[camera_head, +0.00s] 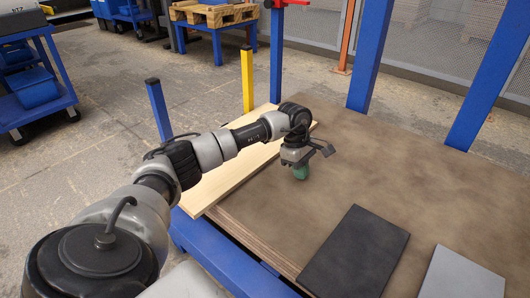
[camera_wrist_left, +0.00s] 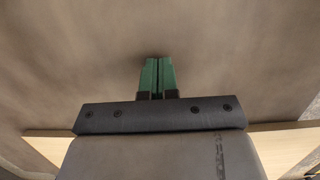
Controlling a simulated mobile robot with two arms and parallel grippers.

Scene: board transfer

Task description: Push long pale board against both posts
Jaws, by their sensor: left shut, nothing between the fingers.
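The long pale board (camera_head: 228,178) lies along the left edge of the brown table, partly hidden under my left arm. In the left wrist view its ends show at the bottom, left (camera_wrist_left: 48,146) and right (camera_wrist_left: 285,143) of the gripper body. A short blue post (camera_head: 157,108) and a yellow post (camera_head: 247,80), both black-capped, stand beyond the board's outer side. I cannot tell whether the board touches either. My left gripper (camera_head: 300,174) points down at the table, right of the board and apart from it. Its green fingers (camera_wrist_left: 158,75) are shut and empty. My right gripper is not in view.
A black panel (camera_head: 355,252) and a grey panel (camera_head: 462,276) lie on the table's near right. Tall blue uprights (camera_head: 371,55) stand at the far side. The table (camera_head: 400,170) is bare right of my gripper. A blue cart (camera_head: 35,88) stands left.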

